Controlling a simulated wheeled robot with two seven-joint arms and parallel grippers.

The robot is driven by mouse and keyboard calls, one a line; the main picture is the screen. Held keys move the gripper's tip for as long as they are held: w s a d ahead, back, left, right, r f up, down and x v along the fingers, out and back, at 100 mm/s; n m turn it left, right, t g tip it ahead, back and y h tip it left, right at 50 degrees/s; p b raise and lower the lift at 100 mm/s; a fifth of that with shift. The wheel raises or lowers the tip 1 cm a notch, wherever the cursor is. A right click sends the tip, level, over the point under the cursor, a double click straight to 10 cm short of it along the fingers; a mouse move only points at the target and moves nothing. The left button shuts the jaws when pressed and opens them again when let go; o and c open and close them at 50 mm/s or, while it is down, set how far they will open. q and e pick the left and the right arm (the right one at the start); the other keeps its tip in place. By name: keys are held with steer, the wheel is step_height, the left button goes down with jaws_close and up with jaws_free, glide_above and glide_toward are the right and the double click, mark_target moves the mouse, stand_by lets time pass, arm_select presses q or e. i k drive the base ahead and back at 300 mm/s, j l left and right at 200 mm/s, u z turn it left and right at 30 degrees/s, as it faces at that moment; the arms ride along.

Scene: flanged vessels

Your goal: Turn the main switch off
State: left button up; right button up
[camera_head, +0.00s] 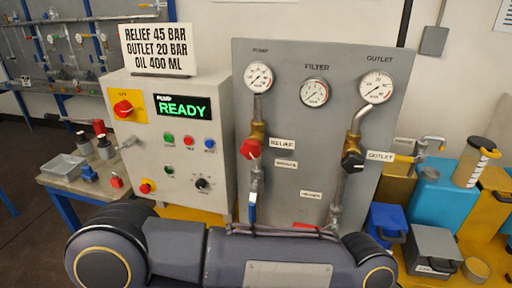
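The main switch (123,108) is a red rotary knob on a yellow plate, at the upper left of the front of a light grey control box. The small lettering on its plate is too small to read surely. The display (184,107) to its right is lit and shows READY in green. Neither of my grippers is in view; only dark parts of my own body show along the bottom edge, well below the switch.
A grey panel (290,190) with gauges and valves stands right. A cluttered bench (85,183) stands left.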

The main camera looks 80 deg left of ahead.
mark_target(123, 109)
steer(key=u, duration=3.5)
